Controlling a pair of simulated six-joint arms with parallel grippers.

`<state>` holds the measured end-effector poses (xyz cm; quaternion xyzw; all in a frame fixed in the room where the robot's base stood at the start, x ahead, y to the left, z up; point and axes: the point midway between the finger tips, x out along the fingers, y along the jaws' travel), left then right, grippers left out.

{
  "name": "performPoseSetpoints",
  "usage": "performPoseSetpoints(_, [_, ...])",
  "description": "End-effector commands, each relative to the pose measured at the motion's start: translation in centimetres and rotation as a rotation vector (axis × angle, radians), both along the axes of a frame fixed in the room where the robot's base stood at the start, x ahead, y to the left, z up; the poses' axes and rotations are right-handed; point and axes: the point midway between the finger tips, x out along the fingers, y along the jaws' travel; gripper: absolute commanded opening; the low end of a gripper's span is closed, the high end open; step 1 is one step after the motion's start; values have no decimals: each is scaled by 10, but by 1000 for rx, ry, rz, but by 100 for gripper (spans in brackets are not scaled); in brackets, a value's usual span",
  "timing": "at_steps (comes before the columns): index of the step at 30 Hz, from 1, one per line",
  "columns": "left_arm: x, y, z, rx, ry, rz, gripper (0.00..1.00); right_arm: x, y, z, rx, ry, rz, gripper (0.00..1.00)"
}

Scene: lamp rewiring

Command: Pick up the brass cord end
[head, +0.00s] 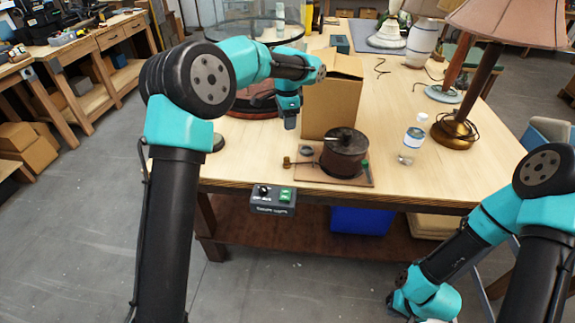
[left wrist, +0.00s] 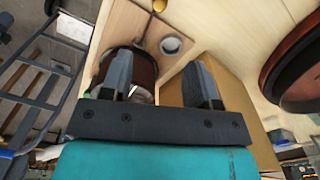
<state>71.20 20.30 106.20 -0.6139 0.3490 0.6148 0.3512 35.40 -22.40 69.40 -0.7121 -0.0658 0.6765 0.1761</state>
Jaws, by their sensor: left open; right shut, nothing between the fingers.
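The brass cord end (head: 287,161) is a small brass-coloured piece at the left edge of a brown board. A thin dark cord runs from it toward a dark brown drum. In the left wrist view the brass piece (left wrist: 159,5) shows at the top edge, beyond the fingers. My left gripper (head: 290,122) points down above the table, behind the brass piece and left of a cardboard box. In the left wrist view its two fingers (left wrist: 162,78) are apart with nothing held between them. My right arm is low at the right, and its fingers are not visible.
The brown board (head: 310,173) bears the drum (head: 345,155) and a grey ring (head: 306,150). The open cardboard box (head: 330,105) stands close behind. A clear bottle (head: 412,140) and a brass-based lamp (head: 455,131) stand right. A switch box (head: 272,200) hangs at the front edge.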

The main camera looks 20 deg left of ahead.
Motion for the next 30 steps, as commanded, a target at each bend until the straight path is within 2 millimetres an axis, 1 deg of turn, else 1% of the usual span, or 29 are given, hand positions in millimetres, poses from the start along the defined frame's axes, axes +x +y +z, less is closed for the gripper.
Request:
performPoseSetpoints(7, [0,1,-2,-2,1,2,55,0,0,0,0,0,0,0])
performPoseSetpoints(11, [0,1,-12,-2,3,2,55,0,0,0,0,0,0,0])
performPoseSetpoints(14, [-1,1,-26,-2,5,2,55,0,0,0,0,0,0,0])
performPoseSetpoints(27, [-1,1,-101,-3,4,2,55,0,0,0,0,0,0,0])
performPoseSetpoints(30, [-1,1,-114,-4,2,2,55,0,0,0,0,0,0,0])
